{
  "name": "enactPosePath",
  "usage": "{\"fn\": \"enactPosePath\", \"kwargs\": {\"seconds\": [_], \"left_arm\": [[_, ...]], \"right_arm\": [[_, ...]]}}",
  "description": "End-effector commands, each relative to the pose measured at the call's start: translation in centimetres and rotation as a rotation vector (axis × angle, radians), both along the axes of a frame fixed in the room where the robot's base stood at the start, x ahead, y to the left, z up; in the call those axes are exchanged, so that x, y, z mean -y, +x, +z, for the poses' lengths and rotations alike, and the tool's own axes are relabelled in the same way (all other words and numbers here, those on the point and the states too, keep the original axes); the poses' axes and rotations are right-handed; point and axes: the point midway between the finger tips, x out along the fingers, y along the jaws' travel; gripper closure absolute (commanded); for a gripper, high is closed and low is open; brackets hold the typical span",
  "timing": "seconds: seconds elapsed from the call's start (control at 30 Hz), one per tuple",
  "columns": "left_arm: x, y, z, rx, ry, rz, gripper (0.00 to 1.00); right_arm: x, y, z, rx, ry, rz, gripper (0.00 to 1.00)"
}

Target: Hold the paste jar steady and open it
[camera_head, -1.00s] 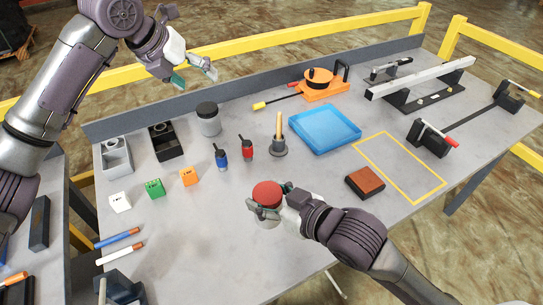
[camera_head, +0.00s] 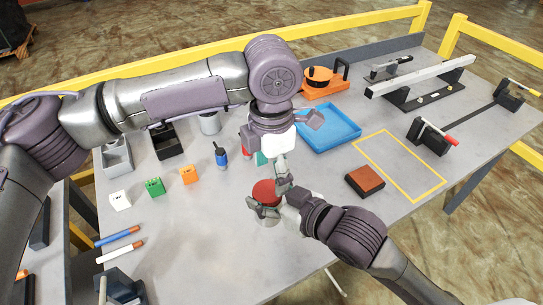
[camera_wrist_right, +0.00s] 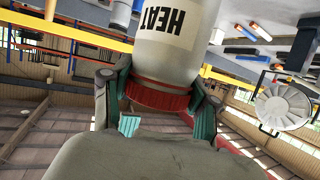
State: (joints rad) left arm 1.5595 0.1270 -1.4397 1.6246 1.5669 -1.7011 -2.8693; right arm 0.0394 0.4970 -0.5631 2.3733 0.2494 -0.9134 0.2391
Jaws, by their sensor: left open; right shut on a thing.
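The paste jar (camera_head: 268,217) has a pale body and a red lid (camera_head: 265,190). It is upright near the table's front middle. In the right wrist view the white jar body (camera_wrist_right: 172,45) shows "HEAT" upside down, with the red lid (camera_wrist_right: 160,96) below it. My right gripper (camera_head: 266,207) is shut on the jar from the right; the exact contact height is hard to tell. Its teal pads flank the jar near the lid in the wrist view. My left gripper (camera_head: 271,171) is open, pointing down just above and behind the lid, apparently not touching it.
A blue tray (camera_head: 340,138), a red-brown block (camera_head: 365,181) and an orange tool (camera_head: 322,84) are to the right. A blue bottle (camera_head: 220,156) and several small blocks lie left. My left arm hides part of the table's back. Bare table surrounds the jar's left side.

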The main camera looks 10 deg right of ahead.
Motion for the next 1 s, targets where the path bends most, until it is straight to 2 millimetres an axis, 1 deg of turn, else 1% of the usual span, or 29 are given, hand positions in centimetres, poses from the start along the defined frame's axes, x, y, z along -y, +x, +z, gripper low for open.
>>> {"fn": "enactPosePath", "kwargs": {"seconds": [0.03, 0.1, 0.2, 0.3, 0.43, 0.63, 0.67, 0.9, 0.97, 1.0], "left_arm": [[0.0, 0.0, -0.9, -0.002, 0.0, 0.001, 0.28], [-0.1, 0.0, -1.9, -0.001, 0.001, 0.001, 0.28], [0.0, 0.0, -3.1, -0.001, 0.0, 0.002, 0.28], [0.0, 0.0, -3.9, 0.0, -0.002, 0.003, 0.28], [0.0, 0.0, -4.3, 0.001, -0.002, 0.003, 0.28], [0.0, 0.0, -4.3, 0.001, -0.002, 0.003, 0.28], [0.0, 0.0, -4.3, 0.001, -0.002, 0.003, 0.3], [0.0, 0.0, -4.3, 0.001, -0.003, 0.003, 0.7], [0.0, 0.0, -4.3, 0.001, -0.003, 0.003, 0.8], [0.0, 0.0, -4.3, 0.001, -0.003, 0.004, 0.81]], "right_arm": [[0.0, 0.0, 0.2, 0.005, 0.002, 0.0, 1.0], [0.0, 0.0, 0.2, 0.005, 0.002, 0.0, 1.0], [0.0, 0.0, 0.2, 0.005, 0.002, 0.0, 1.0], [0.0, 0.0, 0.2, 0.005, 0.002, 0.0, 1.0], [0.0, 0.0, 0.2, 0.005, 0.002, 0.0, 1.0], [0.0, 0.0, 0.2, 0.005, 0.002, 0.0, 1.0], [0.0, 0.0, 0.2, 0.005, 0.002, 0.0, 1.0], [0.0, 0.0, 0.2, 0.005, 0.002, 0.0, 1.0], [0.0, 0.0, 0.2, 0.005, 0.002, 0.0, 1.0], [0.0, 0.0, 0.2, 0.005, 0.002, 0.0, 1.0]]}}
